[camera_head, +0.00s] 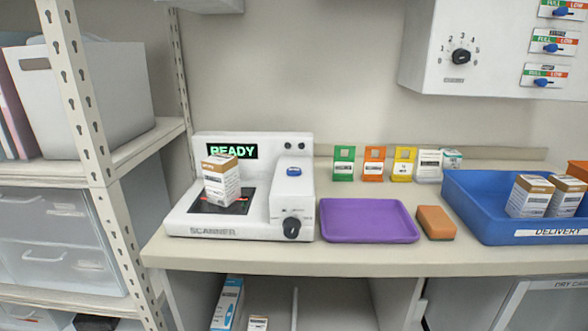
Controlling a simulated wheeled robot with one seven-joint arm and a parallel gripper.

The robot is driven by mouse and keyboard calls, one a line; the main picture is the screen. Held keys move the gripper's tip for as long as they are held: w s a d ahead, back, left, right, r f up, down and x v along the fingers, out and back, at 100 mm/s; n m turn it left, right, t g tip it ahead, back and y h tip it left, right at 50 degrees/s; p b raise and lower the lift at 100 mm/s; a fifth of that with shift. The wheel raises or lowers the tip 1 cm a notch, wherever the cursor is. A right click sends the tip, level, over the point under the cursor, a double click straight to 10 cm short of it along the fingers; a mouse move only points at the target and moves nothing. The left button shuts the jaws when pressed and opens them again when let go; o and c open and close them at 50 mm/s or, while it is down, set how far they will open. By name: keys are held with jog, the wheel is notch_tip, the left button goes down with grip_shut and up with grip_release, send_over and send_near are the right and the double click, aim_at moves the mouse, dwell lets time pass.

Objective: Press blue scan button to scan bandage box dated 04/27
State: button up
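A white scanner (208,226) stands on the counter at left of centre. Its display (232,151) reads READY in green. A white box with a brown top (221,182), which looks like the bandage box, stands upright on the scanner's dark plate (245,198). Its printed date is too small to read. The blue scan button (294,171) is on top of the scanner's raised right part, above a black knob (291,228). Nothing covers the button. My gripper is not in view.
A purple tray (368,221) and an orange-brown block (436,222) lie right of the scanner. A blue DELIVERY bin (480,222) holds similar boxes (530,196). Coloured packets (374,163) stand behind. A metal shelf post (95,140) rises at left.

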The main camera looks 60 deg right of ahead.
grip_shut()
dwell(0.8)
